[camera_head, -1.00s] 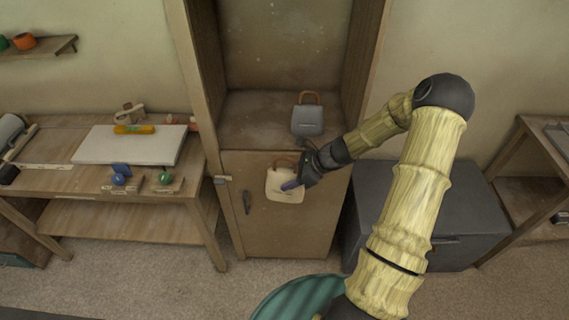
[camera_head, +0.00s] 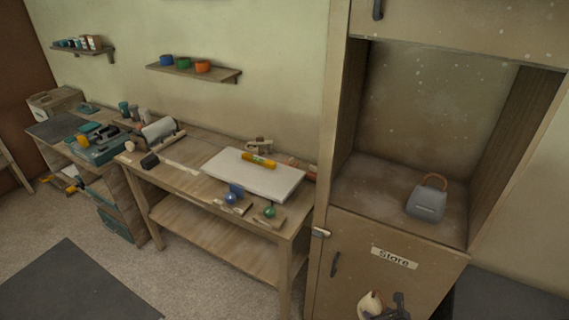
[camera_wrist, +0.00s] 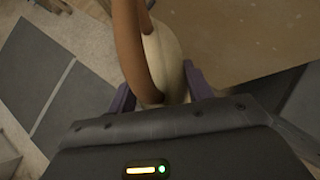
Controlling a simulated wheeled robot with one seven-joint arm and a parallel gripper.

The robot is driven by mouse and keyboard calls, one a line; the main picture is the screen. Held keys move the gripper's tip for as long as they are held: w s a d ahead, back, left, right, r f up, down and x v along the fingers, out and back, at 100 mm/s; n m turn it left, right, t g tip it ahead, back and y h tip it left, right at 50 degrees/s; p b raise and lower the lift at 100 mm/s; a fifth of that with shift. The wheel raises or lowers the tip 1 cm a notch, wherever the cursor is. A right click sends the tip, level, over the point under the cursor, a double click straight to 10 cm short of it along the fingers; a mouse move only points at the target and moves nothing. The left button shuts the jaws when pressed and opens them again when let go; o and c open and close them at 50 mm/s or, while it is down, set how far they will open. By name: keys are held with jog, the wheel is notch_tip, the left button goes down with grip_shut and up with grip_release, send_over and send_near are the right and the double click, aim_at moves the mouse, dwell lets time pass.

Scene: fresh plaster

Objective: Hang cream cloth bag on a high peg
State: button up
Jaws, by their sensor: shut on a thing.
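The cream cloth bag (camera_head: 368,304) shows in part at the bottom edge of the head view, in front of the cabinet's lower door. My gripper (camera_head: 396,304) is right beside it, mostly cut off by the frame. In the wrist view, my gripper (camera_wrist: 160,94) is shut on the cream cloth bag (camera_wrist: 165,52), with a purple finger on each side of it. The bag's brown handle (camera_wrist: 130,45) rises on the left. The bag's lower part is hidden. I cannot make out a peg in these views.
A tall cabinet (camera_head: 338,150) has a door labelled "Store" and an open niche with a grey bag (camera_head: 427,203). A workbench (camera_head: 180,185) with a white board (camera_head: 240,178) stands left. Wall shelves (camera_head: 195,72) hang above. Open floor (camera_head: 190,275) lies at front left.

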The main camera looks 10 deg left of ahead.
jog(key=a+m+h, duration=0.1)
jog(key=s+a+f+m+h, duration=0.1)
jog(key=a+f+m, duration=0.1)
jog(key=a, duration=0.1)
jog(key=shift+s+f+m+t+h+b, duration=0.1)
jog(key=shift+s+m+t+h+b, duration=0.05)
jog(key=shift+m+t+h+b, duration=0.2)
jog(key=shift+s+a+m+h, duration=0.2)
jog(key=shift+s+m+h, duration=0.2)
jog(key=shift+m+h, duration=0.2)
